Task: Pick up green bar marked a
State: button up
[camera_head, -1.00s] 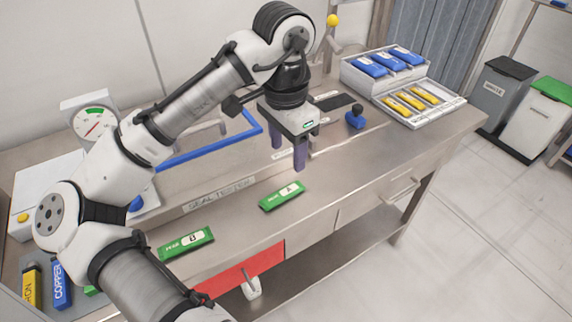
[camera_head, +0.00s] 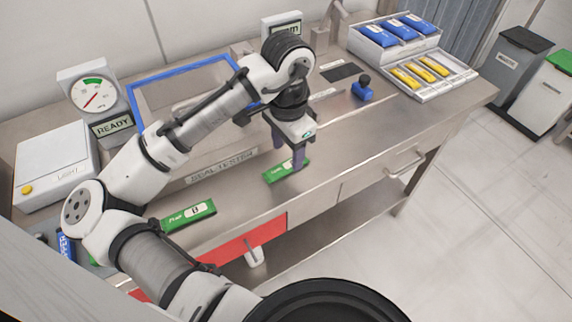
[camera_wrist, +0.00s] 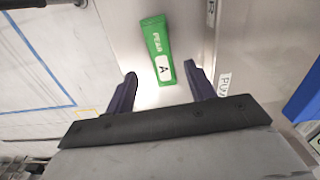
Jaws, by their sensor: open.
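The green bar marked A (camera_head: 276,174) lies flat on the steel bench, partly hidden behind my gripper in the head view. In the wrist view the bar (camera_wrist: 157,50) lies lengthwise just beyond the fingertips, its lower end, near the white A label, reaching between them. My gripper (camera_head: 289,164) is open and empty, with its dark purple fingers pointing down close to the bar. In the wrist view the fingers (camera_wrist: 162,78) stand apart on either side of the bar's lower end, not visibly touching it.
A second green bar marked B (camera_head: 188,215) lies to the left on the bench. A blue-handled knob (camera_head: 362,90) and trays of blue bars (camera_head: 402,32) and yellow bars (camera_head: 427,68) stand at the back right. A blue-framed seal tester (camera_head: 134,101) and gauge (camera_head: 93,94) stand behind.

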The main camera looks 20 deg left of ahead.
aim_at(286, 166)
notch_tip(286, 166, down, 4)
jog(key=shift+a+f+p, duration=0.1)
jog(key=shift+a+p, duration=0.05)
jog(key=shift+p, duration=0.2)
jog(key=shift+c, duration=0.4)
jog(key=c, duration=1)
